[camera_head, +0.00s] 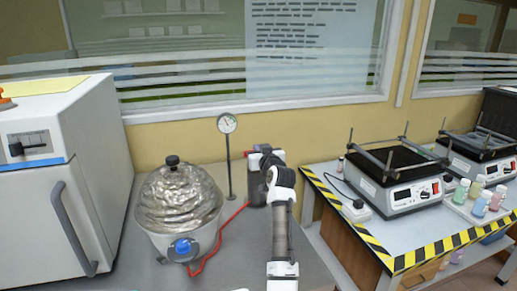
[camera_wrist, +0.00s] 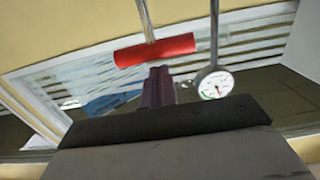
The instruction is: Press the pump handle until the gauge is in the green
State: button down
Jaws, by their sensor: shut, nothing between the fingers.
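The pump handle is a red bar (camera_wrist: 154,50) on a metal rod, seen in the wrist view. My gripper (camera_wrist: 160,72) is shut and empty, its fingertips just below the bar in that picture; I cannot tell whether they touch it. The round white gauge (camera_wrist: 213,84) is to the right of my fingers. It also shows in the head view on a thin post (camera_head: 227,123) at the back of the bench. The needle's reading is too small to tell.
A foil-covered pot (camera_head: 180,200) stands left of the pump, with a red hose (camera_head: 212,248) running toward the pump. A white cabinet (camera_head: 95,150) is at the left. A striped-edge table (camera_head: 390,250) with hotplate devices (camera_head: 400,190) is at the right. The window wall is behind.

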notch_tip(320, 180, down, 4)
jog(key=b, duration=0.3)
dwell(0.3)
notch_tip(320, 180, up, 5)
jog(key=p, duration=0.3)
jog(key=b+v, duration=0.4)
jog(key=v, duration=0.7)
jog(key=shift+f, duration=0.15)
dwell(0.3)
